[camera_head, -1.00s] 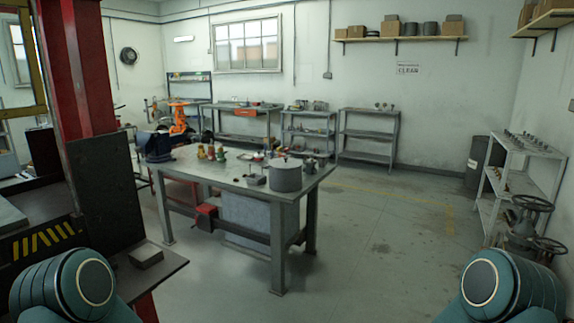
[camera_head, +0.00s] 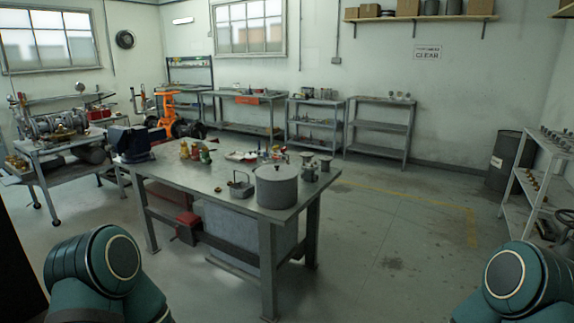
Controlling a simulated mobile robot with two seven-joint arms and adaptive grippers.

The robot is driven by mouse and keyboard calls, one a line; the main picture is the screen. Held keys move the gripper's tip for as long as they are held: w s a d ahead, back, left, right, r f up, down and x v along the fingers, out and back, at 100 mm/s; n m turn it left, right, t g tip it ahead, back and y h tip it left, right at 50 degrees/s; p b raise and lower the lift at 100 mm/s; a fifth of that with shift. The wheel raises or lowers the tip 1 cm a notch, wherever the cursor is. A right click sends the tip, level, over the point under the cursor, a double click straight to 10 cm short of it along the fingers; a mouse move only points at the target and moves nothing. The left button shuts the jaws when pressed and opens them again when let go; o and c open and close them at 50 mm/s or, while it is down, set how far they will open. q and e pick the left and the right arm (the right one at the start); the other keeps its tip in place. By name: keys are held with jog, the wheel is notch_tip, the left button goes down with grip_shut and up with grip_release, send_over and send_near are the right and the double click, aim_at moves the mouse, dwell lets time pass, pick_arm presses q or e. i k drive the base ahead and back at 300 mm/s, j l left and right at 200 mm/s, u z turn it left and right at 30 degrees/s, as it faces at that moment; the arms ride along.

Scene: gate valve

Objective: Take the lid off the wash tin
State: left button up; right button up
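A round grey tin with a lid on top, which looks like the wash tin (camera_head: 276,190), stands upright near the right front corner of the steel workbench (camera_head: 200,178). Its lid (camera_head: 277,171) is on and has a small knob in the middle. Both my teal arms show only at the lower left and lower right corners. Neither gripper is in the picture. The bench is ahead of me, out of contact with my arms.
A small grey container (camera_head: 240,187) stands just left of the tin, with small metal parts (camera_head: 309,170) behind it. Several bottles (camera_head: 195,151) and a vise (camera_head: 130,142) are further left. Open floor (camera_head: 390,235) lies right of the bench, up to a shelf (camera_head: 540,190).

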aim_at(270, 172)
jog(key=i+l, duration=0.15)
jog(key=i, duration=0.55)
jog(key=i+l+z, duration=0.1)
jog(key=i, duration=0.6)
jog(key=l, duration=0.1)
